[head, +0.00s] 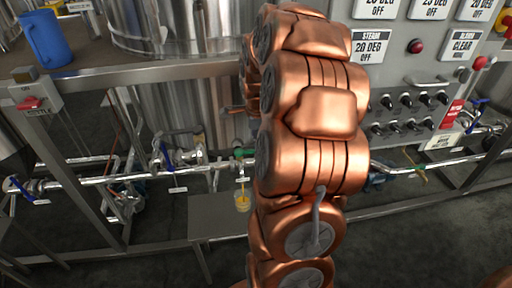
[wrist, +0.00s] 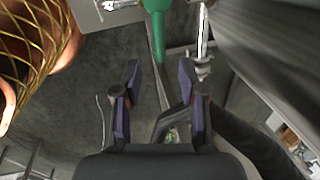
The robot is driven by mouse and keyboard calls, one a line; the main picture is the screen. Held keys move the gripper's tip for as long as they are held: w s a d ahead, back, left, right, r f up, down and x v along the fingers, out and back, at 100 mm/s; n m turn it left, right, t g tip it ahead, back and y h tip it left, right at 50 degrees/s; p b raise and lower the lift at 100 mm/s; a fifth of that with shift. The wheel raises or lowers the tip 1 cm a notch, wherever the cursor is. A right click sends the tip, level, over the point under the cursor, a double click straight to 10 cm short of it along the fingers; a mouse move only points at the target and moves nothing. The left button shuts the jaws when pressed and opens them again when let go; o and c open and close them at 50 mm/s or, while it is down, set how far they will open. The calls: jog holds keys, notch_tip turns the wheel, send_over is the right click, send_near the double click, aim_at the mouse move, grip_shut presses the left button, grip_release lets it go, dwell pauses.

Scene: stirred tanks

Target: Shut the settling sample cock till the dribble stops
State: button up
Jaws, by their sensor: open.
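The sample cock's green handle (head: 243,152) shows in the head view on a small tap on the pipe, just left of my copper arm. A thin yellow stream runs below the tap into a clear cup (head: 243,202) holding yellow liquid. In the wrist view a green lever (wrist: 157,32) hangs down at the top centre, and its lower end lies ahead of the fingertips. My gripper (wrist: 160,78) is open, with a finger on each side and nothing between them. The arm hides the gripper in the head view.
The cup stands on a small metal stand (head: 215,226). A pipe (head: 115,176) with blue-handled valves (head: 165,152) runs left. A control panel (head: 420,60) with knobs stands at right. A steel rod (wrist: 203,38) is right of the lever in the wrist view.

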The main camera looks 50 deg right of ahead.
aim_at(252, 151)
jog(key=f, duration=0.5)
jog(key=shift+w+d+f, duration=0.25)
jog(key=shift+w+d, duration=0.05)
jog(key=shift+w, duration=0.1)
grip_shut()
